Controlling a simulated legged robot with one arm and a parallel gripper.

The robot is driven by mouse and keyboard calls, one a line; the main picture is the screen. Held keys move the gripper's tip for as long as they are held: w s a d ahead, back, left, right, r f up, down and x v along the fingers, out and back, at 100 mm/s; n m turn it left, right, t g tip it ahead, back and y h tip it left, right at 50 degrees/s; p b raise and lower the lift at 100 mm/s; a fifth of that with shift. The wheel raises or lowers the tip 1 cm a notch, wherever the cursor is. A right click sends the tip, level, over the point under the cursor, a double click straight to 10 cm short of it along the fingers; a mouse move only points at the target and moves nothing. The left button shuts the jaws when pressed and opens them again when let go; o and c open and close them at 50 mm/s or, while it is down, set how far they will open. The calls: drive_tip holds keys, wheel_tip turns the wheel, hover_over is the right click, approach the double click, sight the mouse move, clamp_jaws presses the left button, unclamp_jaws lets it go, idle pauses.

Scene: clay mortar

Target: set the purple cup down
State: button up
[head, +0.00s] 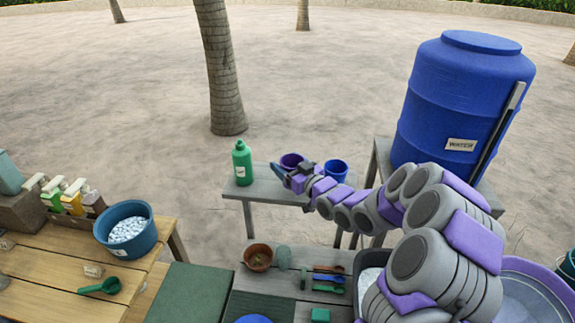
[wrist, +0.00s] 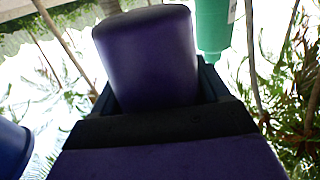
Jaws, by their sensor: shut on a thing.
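The purple cup (head: 291,160) is at the small grey side table (head: 262,192), between a green bottle (head: 242,163) and a blue cup (head: 336,170). My gripper (head: 284,172) is shut on the purple cup, which also fills the upper middle of the wrist view (wrist: 148,58). In the wrist view a dark finger shows on each side of the cup. My gripper hides the cup's lower part in the head view, so I cannot tell whether its base touches the tabletop.
The green bottle (wrist: 213,25) and blue cup (wrist: 12,148) flank the purple cup closely. A large blue water barrel (head: 460,100) stands right. Nearer are a blue tub of white pieces (head: 125,218), a clay pot (head: 257,256) and several tools. The table's front left is bare.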

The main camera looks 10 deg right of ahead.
drive_tip(key=s+a+r+b, duration=0.1)
drive_tip(key=s+b, duration=1.3)
idle(0.6)
